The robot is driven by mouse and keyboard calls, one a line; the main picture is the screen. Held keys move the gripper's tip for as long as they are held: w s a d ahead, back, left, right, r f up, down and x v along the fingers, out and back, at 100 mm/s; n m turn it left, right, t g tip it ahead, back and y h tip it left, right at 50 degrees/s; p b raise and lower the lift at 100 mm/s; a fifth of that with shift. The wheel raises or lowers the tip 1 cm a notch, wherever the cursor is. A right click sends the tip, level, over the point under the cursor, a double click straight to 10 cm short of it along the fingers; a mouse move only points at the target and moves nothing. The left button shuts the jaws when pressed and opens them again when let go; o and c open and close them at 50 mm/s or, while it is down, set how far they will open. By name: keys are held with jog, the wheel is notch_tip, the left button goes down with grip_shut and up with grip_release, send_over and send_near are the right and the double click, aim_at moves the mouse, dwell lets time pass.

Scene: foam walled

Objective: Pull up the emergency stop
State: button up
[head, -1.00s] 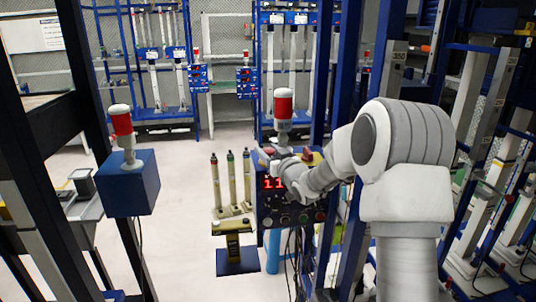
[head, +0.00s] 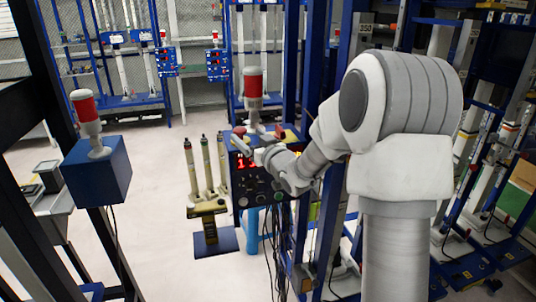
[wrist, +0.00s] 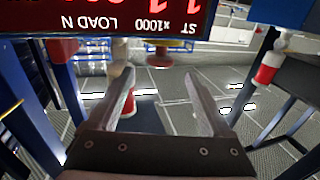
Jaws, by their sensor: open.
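A blue control box with a red digit display (head: 245,163) stands left of my arm in the head view. Small red parts show on its top, at the left (head: 239,130) and at the right beside a yellow patch (head: 280,133). In the wrist view a red button with a yellow collar (wrist: 160,48) hangs upside down under the display (wrist: 110,15), just beyond my fingertips. Another red knob (wrist: 62,48) is left of it. I cannot surely match these between views. My gripper (wrist: 160,80) is open and empty; in the head view (head: 255,147) it is at the box's upper front.
A red-and-white beacon (head: 253,88) rises from the box. A second beacon (head: 84,105) stands on a blue box (head: 97,172) at left. Cables (head: 272,250) hang below the control box. Blue frames crowd the right; open floor (head: 150,180) lies at left.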

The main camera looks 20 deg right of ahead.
jog(key=v, duration=1.1)
jog(key=shift+b, duration=0.4)
